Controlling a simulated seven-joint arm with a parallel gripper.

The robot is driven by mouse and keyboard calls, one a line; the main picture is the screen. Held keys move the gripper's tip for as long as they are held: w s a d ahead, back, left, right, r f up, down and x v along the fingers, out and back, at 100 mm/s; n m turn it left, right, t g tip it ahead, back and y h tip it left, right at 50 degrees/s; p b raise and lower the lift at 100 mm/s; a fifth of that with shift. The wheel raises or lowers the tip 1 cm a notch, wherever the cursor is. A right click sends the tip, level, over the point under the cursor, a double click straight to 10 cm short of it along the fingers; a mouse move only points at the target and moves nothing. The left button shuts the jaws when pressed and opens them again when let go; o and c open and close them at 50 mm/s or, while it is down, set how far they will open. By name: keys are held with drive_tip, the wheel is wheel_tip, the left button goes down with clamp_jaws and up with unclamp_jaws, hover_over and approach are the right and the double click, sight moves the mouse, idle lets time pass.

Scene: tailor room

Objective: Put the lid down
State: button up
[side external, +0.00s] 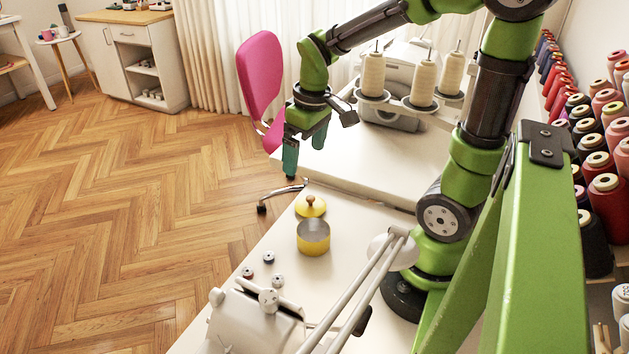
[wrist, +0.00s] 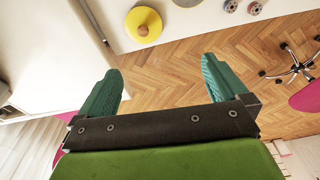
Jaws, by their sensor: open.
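The yellow lid (side external: 311,208) with a brown wooden knob lies on the white table behind the open yellow pot (side external: 313,238). The lid also shows near the top of the wrist view (wrist: 143,25), apart from my fingers. The pot stands upright with its grey inside visible; only a sliver of it shows at the top edge of the wrist view. My gripper (side external: 305,155) has green fingers and hangs above and beyond the lid, near the table's left edge. In the wrist view my gripper (wrist: 158,80) is open with nothing between its fingers.
Small spools (side external: 269,257) lie left of the pot. A sewing machine (side external: 255,315) stands at the front. Cream thread cones (side external: 423,82) stand on the machine behind. A pink chair (side external: 260,75) is beyond the table's left edge. Colored cones line the right.

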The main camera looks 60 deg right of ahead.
drive_tip(key=s+a+r+m+t+y, duration=0.2)
drive_tip(key=s+a+r+t, duration=0.3)
drive_tip(key=a+r, duration=0.3)
drive_tip(key=shift+s+a+r+m+t, duration=0.25)
drive_tip(key=shift+a+m+t, duration=0.25)
drive_tip(key=shift+a, duration=0.5)
